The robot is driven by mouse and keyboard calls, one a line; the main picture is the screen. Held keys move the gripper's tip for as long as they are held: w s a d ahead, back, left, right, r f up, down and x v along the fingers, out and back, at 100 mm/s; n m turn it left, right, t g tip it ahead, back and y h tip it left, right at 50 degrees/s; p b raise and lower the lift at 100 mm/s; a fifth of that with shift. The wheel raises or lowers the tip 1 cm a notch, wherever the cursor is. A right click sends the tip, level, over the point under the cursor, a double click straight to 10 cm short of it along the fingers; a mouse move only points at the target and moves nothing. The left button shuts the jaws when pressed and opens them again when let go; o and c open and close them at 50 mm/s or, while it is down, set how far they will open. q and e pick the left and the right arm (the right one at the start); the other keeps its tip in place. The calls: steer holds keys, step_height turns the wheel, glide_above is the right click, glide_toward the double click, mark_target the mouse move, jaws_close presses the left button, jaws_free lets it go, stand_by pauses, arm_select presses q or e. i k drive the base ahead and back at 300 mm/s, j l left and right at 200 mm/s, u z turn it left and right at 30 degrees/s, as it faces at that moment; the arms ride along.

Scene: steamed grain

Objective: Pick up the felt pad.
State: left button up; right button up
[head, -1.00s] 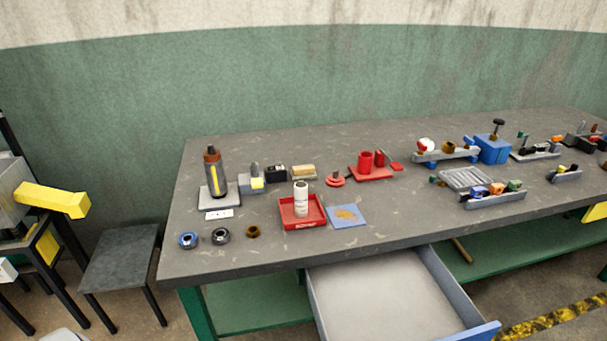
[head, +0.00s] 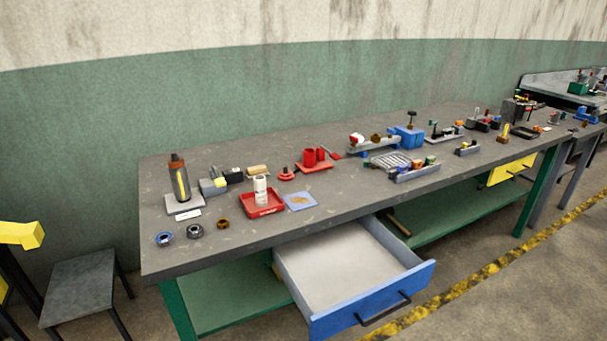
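A flat light-blue square (head: 301,201) with a brownish patch lies on the grey workbench (head: 340,212), just right of a red tray (head: 278,207). It could be the felt pad, but I cannot tell for sure. A small tan block (head: 258,171) farther back, behind the red tray, is another soft-looking piece. Neither of my grippers is in view.
A white bottle (head: 261,189) stands in the red tray. A dark bottle (head: 179,181) stands at the bench's left end, with several rings in front. An open drawer (head: 350,270) juts out below the front edge. A stool (head: 78,287) stands at left.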

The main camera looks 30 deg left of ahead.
mark_target(252, 172)
steer(key=j+z, duration=0.2)
steer(key=z, duration=0.2)
steer(key=j+z, duration=0.25)
steer(key=z, duration=0.15)
steer(key=k+j+z, duration=0.1)
steer(key=z, duration=0.35)
steer(key=k+j+z, duration=0.1)
steer(key=j+z, duration=0.15)
steer(key=z, duration=0.15)
